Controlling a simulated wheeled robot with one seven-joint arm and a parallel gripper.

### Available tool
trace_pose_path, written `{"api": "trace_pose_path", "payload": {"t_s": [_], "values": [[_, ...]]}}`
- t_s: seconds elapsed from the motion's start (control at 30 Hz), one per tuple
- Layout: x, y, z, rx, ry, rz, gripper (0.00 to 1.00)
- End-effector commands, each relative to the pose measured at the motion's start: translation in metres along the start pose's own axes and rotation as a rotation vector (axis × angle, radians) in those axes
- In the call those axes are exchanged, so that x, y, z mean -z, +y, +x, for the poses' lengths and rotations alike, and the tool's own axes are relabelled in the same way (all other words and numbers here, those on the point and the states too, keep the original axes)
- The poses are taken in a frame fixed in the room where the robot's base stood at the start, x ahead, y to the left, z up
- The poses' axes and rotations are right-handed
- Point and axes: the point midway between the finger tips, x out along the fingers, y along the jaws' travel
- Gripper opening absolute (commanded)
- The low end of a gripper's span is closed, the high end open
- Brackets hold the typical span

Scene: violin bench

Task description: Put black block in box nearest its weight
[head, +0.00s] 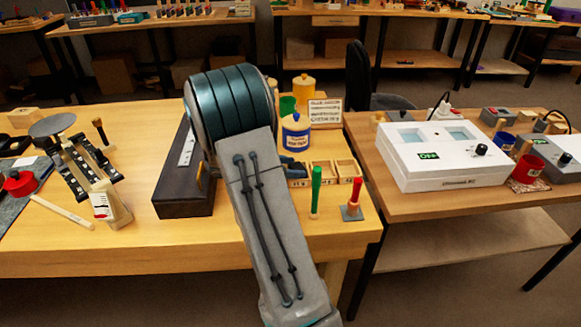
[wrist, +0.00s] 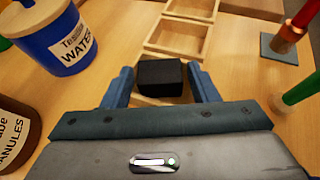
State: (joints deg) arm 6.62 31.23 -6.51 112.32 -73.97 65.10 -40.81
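The black block (wrist: 160,77) lies between the two fingers of my gripper (wrist: 160,80) in the wrist view. The fingers flank it closely on both sides. Whether they touch it, or whether it is lifted, I cannot tell. Just beyond it are shallow wooden boxes, one with a bare rim (wrist: 172,52) close behind the block. In the head view a row of small wooden boxes (head: 346,171) stands right of my arm. My arm hides much of that area, and I cannot make out the block there.
A blue-and-white water jar (head: 295,133) stands behind the boxes; it is at upper left in the wrist view (wrist: 62,40). A brown granules jar (wrist: 14,130) is at lower left. A green peg (head: 316,190) and a red peg (head: 355,192) stand to the right.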

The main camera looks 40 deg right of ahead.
Motion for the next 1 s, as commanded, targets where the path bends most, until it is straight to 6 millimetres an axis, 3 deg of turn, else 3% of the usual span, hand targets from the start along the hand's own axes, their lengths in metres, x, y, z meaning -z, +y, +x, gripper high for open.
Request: {"api": "trace_pose_path", "payload": {"t_s": [0.27,0.7,1.0], "values": [[-0.001,0.001,-0.006,-0.002,0.000,0.000,0.54],[-0.002,0.001,-0.091,-0.005,0.001,-0.001,0.54],[-0.001,0.000,-0.120,0.000,0.001,0.000,0.54]]}}
